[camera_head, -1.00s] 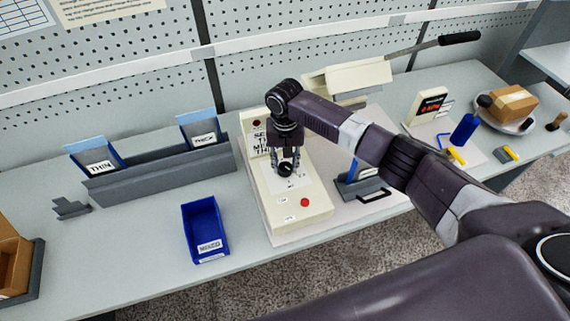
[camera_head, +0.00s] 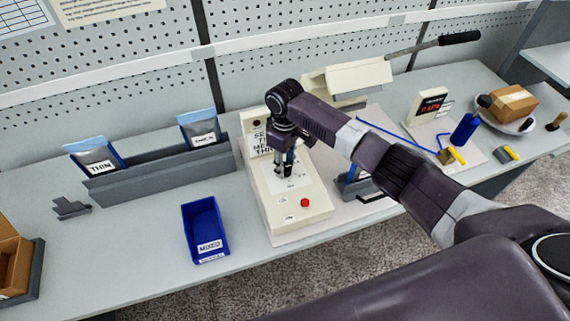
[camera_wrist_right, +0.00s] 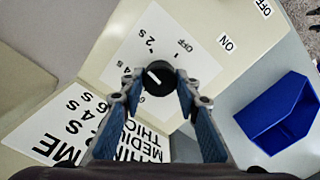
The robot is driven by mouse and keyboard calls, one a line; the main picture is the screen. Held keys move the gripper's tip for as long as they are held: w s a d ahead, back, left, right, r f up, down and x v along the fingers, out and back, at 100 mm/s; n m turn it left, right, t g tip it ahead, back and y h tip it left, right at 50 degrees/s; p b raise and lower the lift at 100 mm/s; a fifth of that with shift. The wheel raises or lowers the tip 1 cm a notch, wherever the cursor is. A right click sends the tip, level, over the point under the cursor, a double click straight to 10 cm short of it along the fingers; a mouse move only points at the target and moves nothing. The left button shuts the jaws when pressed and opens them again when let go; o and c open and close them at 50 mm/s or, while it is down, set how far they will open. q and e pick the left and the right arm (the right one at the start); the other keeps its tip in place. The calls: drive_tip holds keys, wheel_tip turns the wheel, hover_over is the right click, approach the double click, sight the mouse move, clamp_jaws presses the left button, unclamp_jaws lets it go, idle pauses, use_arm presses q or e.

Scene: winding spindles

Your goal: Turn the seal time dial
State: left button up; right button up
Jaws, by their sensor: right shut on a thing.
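The seal time dial (camera_wrist_right: 160,79) is a round black knob with a white pointer line, on a white scale plate in the right wrist view. Its pointer faces the upper left, toward the marks after 2S; the exact mark is hard to tell. My right gripper (camera_head: 286,172) points down over the cream control box (camera_head: 315,205). In the right wrist view its two fingers stand on either side of the dial, shut on it. In the head view the fingers mostly hide the dial. My left gripper is not in view.
A blue MIXED bin (camera_head: 203,228) stands left of the box. A grey rack (camera_head: 160,172) holds the THIN (camera_head: 98,160) and THICK pouches behind. A red button (camera_head: 305,203) is on the box front. A cream sealer with a lever (camera_head: 345,78) stands behind my right arm.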

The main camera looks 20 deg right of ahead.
drive_tip(key=n, duration=0.3)
drive_tip(key=shift+r+n, duration=0.1)
drive_tip(key=shift+n, duration=0.2)
drive_tip(key=shift+w+n, duration=0.1)
drive_tip(key=shift+n, duration=1.7)
drive_tip(key=o, duration=1.1)
drive_tip(key=shift+o, duration=0.2)
wheel_tip(320, 180, up, 12)
